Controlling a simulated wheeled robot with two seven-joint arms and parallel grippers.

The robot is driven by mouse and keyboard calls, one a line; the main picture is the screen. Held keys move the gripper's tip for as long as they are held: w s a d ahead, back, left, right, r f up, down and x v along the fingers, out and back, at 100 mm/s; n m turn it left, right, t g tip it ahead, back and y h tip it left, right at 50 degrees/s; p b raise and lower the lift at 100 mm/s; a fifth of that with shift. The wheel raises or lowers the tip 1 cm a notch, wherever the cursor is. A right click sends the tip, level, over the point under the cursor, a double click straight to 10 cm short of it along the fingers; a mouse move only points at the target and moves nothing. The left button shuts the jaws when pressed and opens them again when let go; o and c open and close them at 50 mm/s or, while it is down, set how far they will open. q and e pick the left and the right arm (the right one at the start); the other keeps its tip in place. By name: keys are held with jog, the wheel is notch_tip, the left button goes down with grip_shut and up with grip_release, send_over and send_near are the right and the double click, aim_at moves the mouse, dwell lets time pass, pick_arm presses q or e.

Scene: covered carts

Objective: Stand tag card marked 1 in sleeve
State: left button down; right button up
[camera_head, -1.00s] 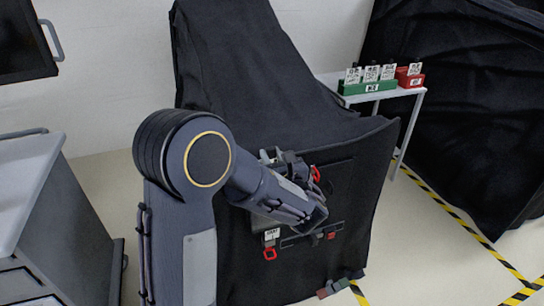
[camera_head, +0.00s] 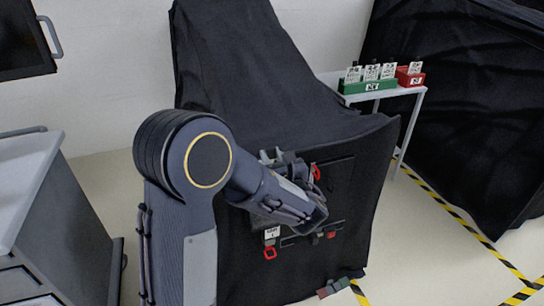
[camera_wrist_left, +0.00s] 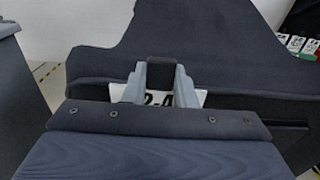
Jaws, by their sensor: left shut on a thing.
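My left gripper (camera_head: 281,158) is in front of the black-covered cart, partly hidden by my own forearm. In the left wrist view its two grey fingers (camera_wrist_left: 160,74) are closed around a dark piece at the upper edge of a white card (camera_wrist_left: 190,98). Bold black characters on the card show only in part between the fingers, so I cannot read its full mark. Behind it is the dark cloth. Several white tag cards (camera_head: 371,72) stand in the green holder (camera_head: 366,87) on the small table. One more card (camera_head: 416,68) stands in the red holder (camera_head: 410,80). I cannot make out a sleeve for certain. My right gripper is out of view.
The covered cart (camera_head: 345,225) carries a white label (camera_head: 271,233) with a red ring below and another red ring (camera_head: 315,172) higher up. The white table (camera_head: 412,92) stands behind it. A grey cabinet (camera_head: 60,225) is at the left. Striped tape (camera_head: 450,212) marks the floor.

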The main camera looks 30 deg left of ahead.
pick_arm(q)
jog(key=shift+f+b, duration=4.5)
jog(key=shift+f, duration=0.8)
jog(key=c, duration=1.1)
grip_release()
jog(key=v, duration=0.8)
jog(key=shift+a, duration=0.1)
